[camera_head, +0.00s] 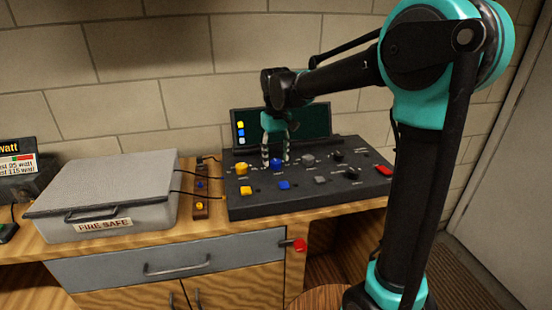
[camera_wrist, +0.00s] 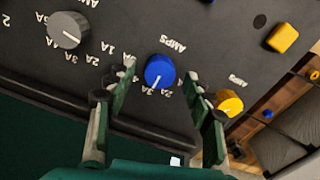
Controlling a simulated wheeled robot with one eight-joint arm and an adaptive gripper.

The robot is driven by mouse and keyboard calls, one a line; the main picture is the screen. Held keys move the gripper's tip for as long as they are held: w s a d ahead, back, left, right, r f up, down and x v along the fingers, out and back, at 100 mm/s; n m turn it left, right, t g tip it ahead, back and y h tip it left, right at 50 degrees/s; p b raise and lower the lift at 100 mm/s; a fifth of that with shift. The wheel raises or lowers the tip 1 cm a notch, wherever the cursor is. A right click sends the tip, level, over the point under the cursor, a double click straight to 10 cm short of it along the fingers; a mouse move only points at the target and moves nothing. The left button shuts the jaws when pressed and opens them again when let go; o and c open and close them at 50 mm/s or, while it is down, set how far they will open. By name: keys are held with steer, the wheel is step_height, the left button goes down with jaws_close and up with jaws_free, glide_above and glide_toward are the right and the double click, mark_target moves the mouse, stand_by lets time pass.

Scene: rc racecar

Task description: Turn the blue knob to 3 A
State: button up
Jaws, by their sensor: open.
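The blue knob (camera_wrist: 160,71) sits on the black control panel (camera_wrist: 150,25), under an AMPS label. In the wrist view its white mark points down toward the small amp labels at its lower edge; the exact setting is hard to read. The blue knob (camera_head: 277,162) also shows in the head view, in the panel's back row. My gripper (camera_wrist: 160,78) is open, with one green finger on each side of the knob and visible space between fingers and knob. In the head view my gripper (camera_head: 276,157) points down over it.
A yellow knob (camera_wrist: 230,103) and a grey knob (camera_wrist: 68,30) flank the blue one closely. A yellow button (camera_head: 246,190) and a blue button (camera_head: 283,184) lie in front. A dark screen (camera_head: 308,122) stands behind. A grey FIRE SAFE box (camera_head: 105,190) is at left.

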mark_target(276, 162)
step_height(276, 162, up, 11)
stand_by(0.4)
